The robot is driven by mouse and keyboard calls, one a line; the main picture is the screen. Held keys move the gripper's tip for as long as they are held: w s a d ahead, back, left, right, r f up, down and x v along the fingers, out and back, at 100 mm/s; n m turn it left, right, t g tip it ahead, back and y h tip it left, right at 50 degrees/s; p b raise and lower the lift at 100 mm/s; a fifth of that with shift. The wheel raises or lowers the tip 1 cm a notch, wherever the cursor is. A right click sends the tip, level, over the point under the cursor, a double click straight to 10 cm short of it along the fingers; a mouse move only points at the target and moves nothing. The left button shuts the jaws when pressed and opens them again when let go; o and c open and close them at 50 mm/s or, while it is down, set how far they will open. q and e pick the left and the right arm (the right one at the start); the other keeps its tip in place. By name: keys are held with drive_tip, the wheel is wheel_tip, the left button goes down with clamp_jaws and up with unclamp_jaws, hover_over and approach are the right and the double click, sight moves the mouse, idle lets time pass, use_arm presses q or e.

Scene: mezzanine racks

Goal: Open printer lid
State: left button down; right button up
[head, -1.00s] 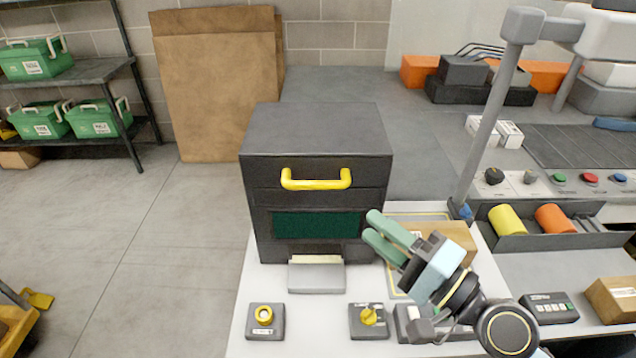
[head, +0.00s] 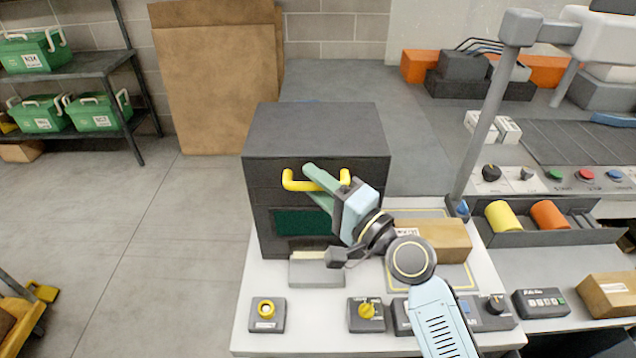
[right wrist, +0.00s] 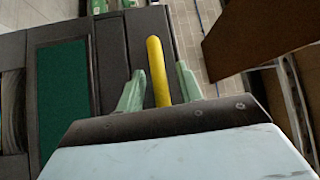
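The dark grey printer (head: 318,130) stands on the white table with its lid closed. A yellow bar handle (head: 298,181) is fixed across its front; it also shows in the right wrist view (right wrist: 156,62). My right gripper (head: 313,181) is at the handle, and its green fingers hide part of the bar. In the right wrist view the two fingers (right wrist: 159,84) are apart, one on each side of the yellow bar, with a gap to each. My left gripper is not in view.
A cardboard box (head: 445,240) lies on the table right of the printer. Yellow-knobbed control boxes (head: 267,314) stand along the front edge. A grey post (head: 486,120) rises at the right. A bin of coloured rolls (head: 548,234) is farther right.

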drive_tip(key=shift+c, duration=0.4)
clamp_jaws()
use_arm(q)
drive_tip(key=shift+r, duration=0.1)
